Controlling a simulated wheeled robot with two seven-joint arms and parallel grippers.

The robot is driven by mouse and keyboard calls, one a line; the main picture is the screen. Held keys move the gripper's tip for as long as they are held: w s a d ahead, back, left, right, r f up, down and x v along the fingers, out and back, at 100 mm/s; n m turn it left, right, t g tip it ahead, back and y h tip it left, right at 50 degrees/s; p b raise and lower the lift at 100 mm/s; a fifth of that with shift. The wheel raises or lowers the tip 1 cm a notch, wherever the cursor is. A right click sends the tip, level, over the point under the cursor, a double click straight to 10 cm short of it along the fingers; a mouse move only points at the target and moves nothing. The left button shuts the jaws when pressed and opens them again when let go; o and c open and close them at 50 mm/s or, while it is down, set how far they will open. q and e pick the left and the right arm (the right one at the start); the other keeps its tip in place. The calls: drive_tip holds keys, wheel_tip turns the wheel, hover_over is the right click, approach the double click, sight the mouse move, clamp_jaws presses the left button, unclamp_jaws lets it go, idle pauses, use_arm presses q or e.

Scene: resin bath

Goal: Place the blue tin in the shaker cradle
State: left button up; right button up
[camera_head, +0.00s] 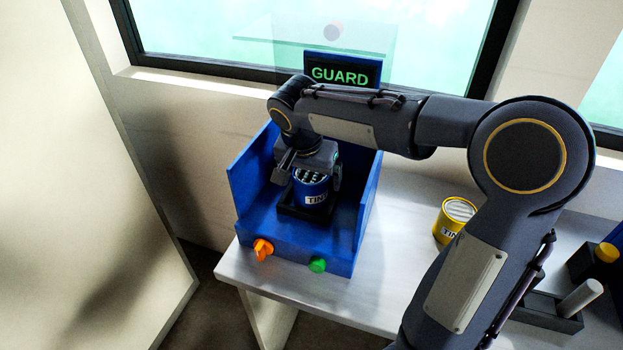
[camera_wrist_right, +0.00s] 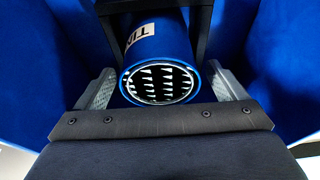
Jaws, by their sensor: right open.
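The blue tin (camera_head: 313,190) with a white label stands in the black cradle (camera_head: 297,210) inside the blue shaker box (camera_head: 250,232). My right gripper (camera_head: 310,177) is over the box, its two fingers on either side of the tin's top. The fingers are open, with a gap visible beside the tin. The tin's lower part is hidden by the cradle wall. My left gripper is not in view.
A yellow tin (camera_head: 452,217) stands on the white table (camera_head: 400,262), right of the box. An orange knob (camera_head: 263,249) and a green knob (camera_head: 317,265) are on the box front. A clear guard panel labelled GUARD (camera_head: 341,74) is raised behind. Dark holders (camera_head: 545,310) stand at right.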

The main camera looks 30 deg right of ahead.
drive_tip(key=v, duration=0.9)
drive_tip(key=shift+s+a+r+p, duration=0.1)
drive_tip(key=shift+r+p, duration=0.2)
drive_tip(key=shift+r, duration=0.1)
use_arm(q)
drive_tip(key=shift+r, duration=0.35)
